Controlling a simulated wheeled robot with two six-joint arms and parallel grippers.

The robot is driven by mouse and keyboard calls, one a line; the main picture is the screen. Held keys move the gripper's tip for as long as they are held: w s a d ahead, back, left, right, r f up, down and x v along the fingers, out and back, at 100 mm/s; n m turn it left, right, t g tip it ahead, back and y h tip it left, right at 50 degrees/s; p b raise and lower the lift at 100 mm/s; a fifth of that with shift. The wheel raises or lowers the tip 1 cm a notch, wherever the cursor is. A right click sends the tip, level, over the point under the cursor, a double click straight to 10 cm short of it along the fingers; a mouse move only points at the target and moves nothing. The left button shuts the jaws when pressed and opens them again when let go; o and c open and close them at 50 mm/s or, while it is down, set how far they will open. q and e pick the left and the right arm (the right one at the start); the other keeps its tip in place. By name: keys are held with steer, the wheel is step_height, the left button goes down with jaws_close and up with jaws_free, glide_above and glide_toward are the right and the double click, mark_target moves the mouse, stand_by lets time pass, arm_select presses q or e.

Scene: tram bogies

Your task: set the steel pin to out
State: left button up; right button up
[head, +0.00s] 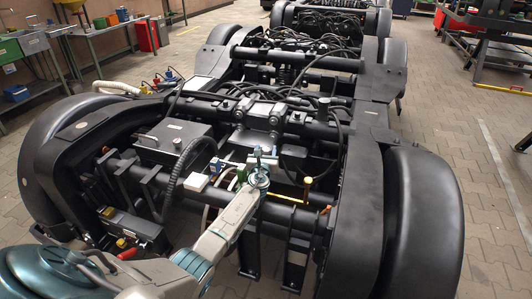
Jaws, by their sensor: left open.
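My left arm comes in from the lower left, and its gripper (263,158) is over the middle of the near bogie (385,90). The gripper is open, seen from behind and small, and its wrist hides what lies just below it. I cannot make out the steel pin for certain; it may be hidden by the gripper or too small to tell among the dark parts. A yellow upright piece (307,188) with a yellow bar stands just right of the gripper, apart from it. My right gripper is not in view.
Black hoses and a grey box (174,143) crowd the frame left of the gripper. A white block (196,181) and a blue part (216,165) sit close beside it. Large black wheel covers (408,220) flank the bogie.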

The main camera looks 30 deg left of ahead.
arm_select(q)
steer(key=shift+w+a, duration=0.3)
steer(key=shift+w, duration=0.3)
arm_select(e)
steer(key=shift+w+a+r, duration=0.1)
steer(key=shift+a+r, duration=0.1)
arm_select(q)
jaws_close()
steer(key=w+d, duration=0.2)
steer(key=d, duration=0.7)
steer(key=shift+d+b, duration=0.3)
steer(key=shift+b, duration=0.05)
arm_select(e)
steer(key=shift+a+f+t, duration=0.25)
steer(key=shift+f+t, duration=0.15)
arm_select(q)
jaws_free()
steer(key=shift+w, duration=0.1)
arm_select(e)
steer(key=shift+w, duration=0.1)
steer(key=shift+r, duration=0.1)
